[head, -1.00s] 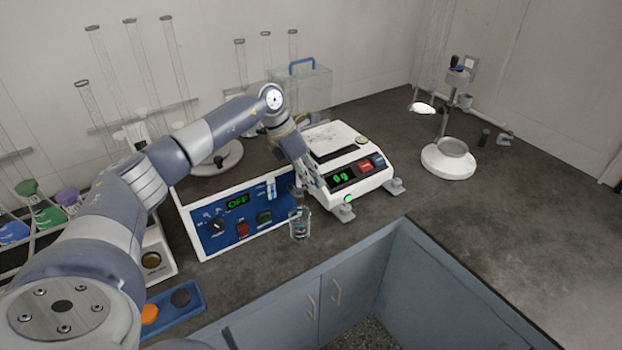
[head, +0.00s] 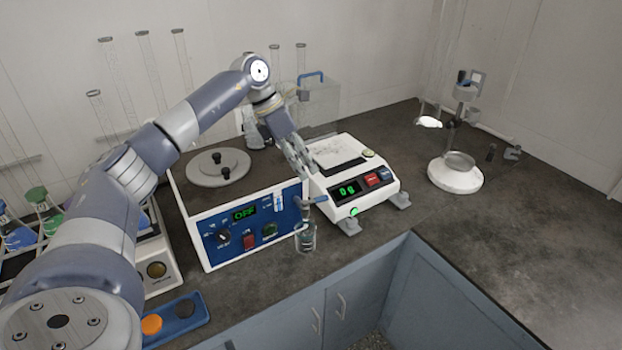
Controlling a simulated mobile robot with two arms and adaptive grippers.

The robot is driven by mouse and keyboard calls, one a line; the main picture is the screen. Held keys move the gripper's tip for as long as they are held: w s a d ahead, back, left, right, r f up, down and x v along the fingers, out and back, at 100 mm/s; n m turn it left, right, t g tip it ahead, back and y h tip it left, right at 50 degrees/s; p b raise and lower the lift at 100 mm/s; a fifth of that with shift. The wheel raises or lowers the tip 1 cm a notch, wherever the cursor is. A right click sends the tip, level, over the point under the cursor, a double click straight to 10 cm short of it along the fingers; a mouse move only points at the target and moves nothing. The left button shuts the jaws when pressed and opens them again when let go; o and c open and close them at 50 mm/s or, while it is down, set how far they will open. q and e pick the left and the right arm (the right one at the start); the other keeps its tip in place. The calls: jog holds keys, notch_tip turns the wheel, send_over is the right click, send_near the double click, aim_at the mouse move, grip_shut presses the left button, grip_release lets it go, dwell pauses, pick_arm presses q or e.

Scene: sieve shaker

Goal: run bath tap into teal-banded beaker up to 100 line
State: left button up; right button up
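The water bath (head: 208,249) has a blue front panel, and its display reads OFF. A small tap (head: 308,201) is at the right end of its front. A clear beaker (head: 306,239) is upright just below the tap, in front of the bath. Its lower part looks darker, but its band, lines and liquid level are too small to read. My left gripper (head: 299,163) points down just above and behind the tap, apart from the beaker. Its fingertips are small and partly lost against the bath and balance, so its opening is unclear. My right gripper is not in view.
A white balance (head: 378,191) reading 0 g stands right of the bath. A white-based stand (head: 455,177) is farther right. A blue tray (head: 178,318) with an orange and a dark disc lies front left. Flasks and tall cylinders stand behind my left arm. The right counter is clear.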

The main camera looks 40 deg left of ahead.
pick_arm(q)
jog(key=v, duration=0.2)
jog(key=shift+s+a+r, duration=0.1)
jog(key=shift+r, duration=0.15)
dwell(3.2)
